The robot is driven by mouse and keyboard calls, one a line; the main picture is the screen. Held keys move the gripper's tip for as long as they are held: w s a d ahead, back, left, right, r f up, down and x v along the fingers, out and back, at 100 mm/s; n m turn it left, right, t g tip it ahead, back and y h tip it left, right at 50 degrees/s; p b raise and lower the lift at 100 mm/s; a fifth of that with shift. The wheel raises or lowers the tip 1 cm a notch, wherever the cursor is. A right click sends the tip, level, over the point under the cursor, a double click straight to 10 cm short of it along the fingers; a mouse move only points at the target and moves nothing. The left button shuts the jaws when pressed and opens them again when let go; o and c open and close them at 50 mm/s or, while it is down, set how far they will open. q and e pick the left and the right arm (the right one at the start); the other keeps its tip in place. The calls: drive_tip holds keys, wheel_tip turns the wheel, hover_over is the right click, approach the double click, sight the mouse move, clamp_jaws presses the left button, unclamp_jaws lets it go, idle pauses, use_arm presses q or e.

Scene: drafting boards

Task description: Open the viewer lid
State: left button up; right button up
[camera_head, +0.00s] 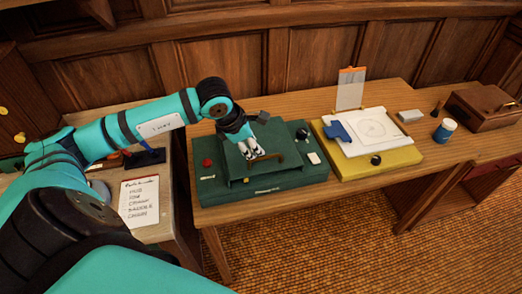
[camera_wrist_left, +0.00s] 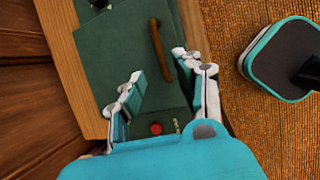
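The viewer is a dark green box (camera_head: 212,188) on the wooden desk in the head view. Its flat green lid (camera_wrist_left: 110,50) lies closed, with a brown bar handle (camera_head: 272,157) on it. The handle also shows in the wrist view (camera_wrist_left: 160,52), beyond the fingers and nearer the right-hand one. My left gripper (camera_head: 254,152) is over the lid at the handle, partly covering it in the head view. I cannot tell whether a finger touches the handle. My right gripper is not in view.
A red button (camera_head: 207,163) and dark knob (camera_head: 302,134) sit on the viewer. To the right are a yellow drafting board (camera_head: 350,166) with paper, a blue-labelled jar (camera_head: 444,130) and a brown case (camera_head: 485,106). A written sheet (camera_head: 139,201) lies left.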

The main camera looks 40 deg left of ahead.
sight(263, 157)
use_arm(q)
drive_tip(key=p+x, duration=0.1)
drive_tip(key=x, duration=0.6)
drive_tip(key=shift+w+d+f, duration=0.1)
clamp_jaws()
